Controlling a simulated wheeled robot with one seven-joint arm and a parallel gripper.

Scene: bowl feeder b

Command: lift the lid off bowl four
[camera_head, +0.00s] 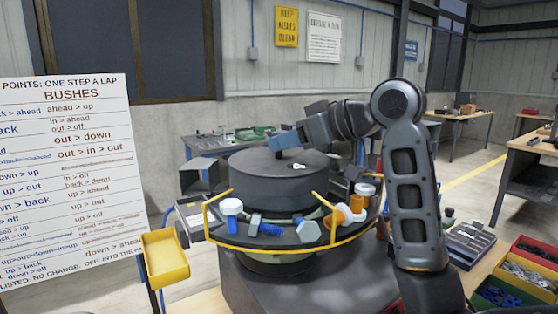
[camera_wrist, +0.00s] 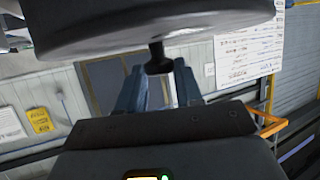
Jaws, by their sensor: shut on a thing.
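The dark round lid (camera_head: 262,164) covers the top of the dark drum-shaped bowl (camera_head: 275,192) in the head view. A small white mark shows on its top. My gripper (camera_head: 284,146), with blue fingers, comes in from the right and reaches down to the lid's knob. In the wrist view the lid (camera_wrist: 150,25) fills the top edge, with its dark knob (camera_wrist: 158,60) between the two fingers of my gripper (camera_wrist: 158,80). The fingers are shut on the knob. The lid looks seated on the bowl, though I cannot tell if a small gap lies beneath it.
A curved ledge with a yellow rail (camera_head: 285,246) rings the bowl and carries bolts and orange and white parts. A yellow bin (camera_head: 165,257) stands at left by a printed board (camera_head: 65,180). Red (camera_head: 535,250) and green (camera_head: 497,292) bins stand at lower right.

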